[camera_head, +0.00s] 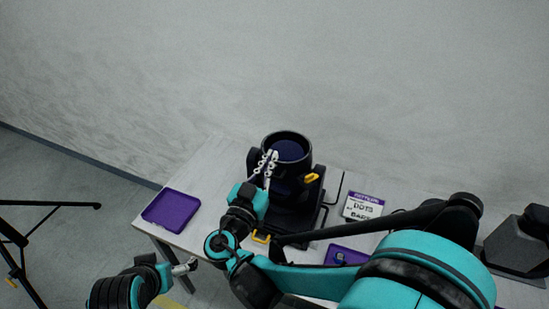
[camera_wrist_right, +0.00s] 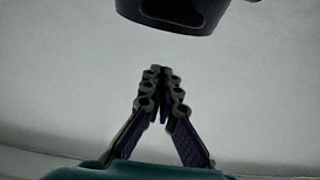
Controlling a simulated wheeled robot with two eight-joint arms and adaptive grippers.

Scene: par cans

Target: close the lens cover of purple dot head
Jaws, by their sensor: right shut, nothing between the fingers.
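The dark par can head (camera_head: 301,180) stands on the table with its round mouth up. Inside the rim a dark blue-purple face shows; I cannot tell whether this is the lens or its cover. My right gripper (camera_head: 272,155) is shut and empty, its fingertips at the left side of the head's rim; I cannot tell whether they touch. In the right wrist view the shut fingers (camera_wrist_right: 160,72) point up toward a dark rounded part of the head (camera_wrist_right: 180,12), with a gap between. My left gripper (camera_head: 190,266) is low at the left, off the table's front edge; its jaw state is unclear.
A purple tray (camera_head: 172,210) lies on the table's left end. A white and purple label card (camera_head: 363,206) stands right of the head. Another purple tray (camera_head: 347,256) is partly hidden by my right arm. A dark grey box-like object (camera_head: 518,246) is at the far right.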

